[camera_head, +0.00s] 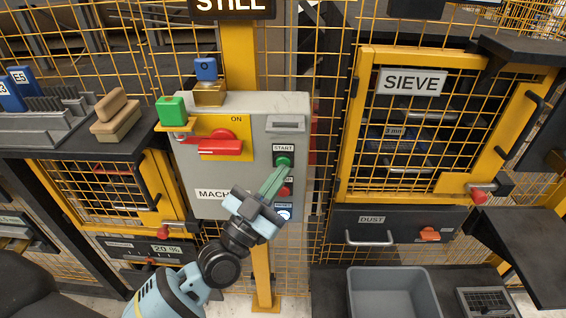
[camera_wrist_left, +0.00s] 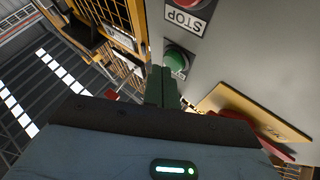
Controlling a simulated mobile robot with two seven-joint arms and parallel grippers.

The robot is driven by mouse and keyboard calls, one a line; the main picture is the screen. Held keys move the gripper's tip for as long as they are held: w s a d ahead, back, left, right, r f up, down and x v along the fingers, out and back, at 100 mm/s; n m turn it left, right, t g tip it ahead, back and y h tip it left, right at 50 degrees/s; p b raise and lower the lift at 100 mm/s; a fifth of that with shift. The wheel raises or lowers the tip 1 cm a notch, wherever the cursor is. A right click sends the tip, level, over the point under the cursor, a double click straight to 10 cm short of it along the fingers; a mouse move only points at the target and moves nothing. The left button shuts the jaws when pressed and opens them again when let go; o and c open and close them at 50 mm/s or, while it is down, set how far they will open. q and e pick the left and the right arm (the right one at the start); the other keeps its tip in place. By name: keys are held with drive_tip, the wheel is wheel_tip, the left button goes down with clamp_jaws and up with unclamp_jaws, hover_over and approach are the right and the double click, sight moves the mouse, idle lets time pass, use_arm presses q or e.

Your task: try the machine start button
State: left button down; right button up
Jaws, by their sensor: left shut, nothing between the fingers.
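The green start button (camera_head: 283,161) sits under a START label on the front of a grey machine box (camera_head: 210,178). It also shows in the left wrist view (camera_wrist_left: 179,60). My left gripper (camera_head: 281,172) is shut and empty, its green fingers pointing up at the button from below. In the left wrist view the fingertips (camera_wrist_left: 161,72) are right beside the button; I cannot tell whether they touch it. A red stop button (camera_head: 285,190) is just below, partly hidden by the fingers. My right gripper is not in view.
A red rotary handle (camera_head: 220,145) on a yellow plate marked ON is left of the button. A green block (camera_head: 171,110) and a blue padlock-like piece (camera_head: 206,68) sit near the box top. A caged SIEVE door (camera_head: 410,130) stands to the right, above a grey bin (camera_head: 392,272).

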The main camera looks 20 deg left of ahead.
use_arm(q)
drive_tip(key=shift+w+a, duration=0.1)
drive_tip(key=shift+w, duration=0.3)
idle(0.7)
drive_tip(key=shift+s, duration=0.15)
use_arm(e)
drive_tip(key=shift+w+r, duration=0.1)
use_arm(q)
drive_tip(key=shift+s+d+p, duration=0.25)
drive_tip(key=shift+s+p, duration=0.05)
drive_tip(key=shift+s, duration=0.4)
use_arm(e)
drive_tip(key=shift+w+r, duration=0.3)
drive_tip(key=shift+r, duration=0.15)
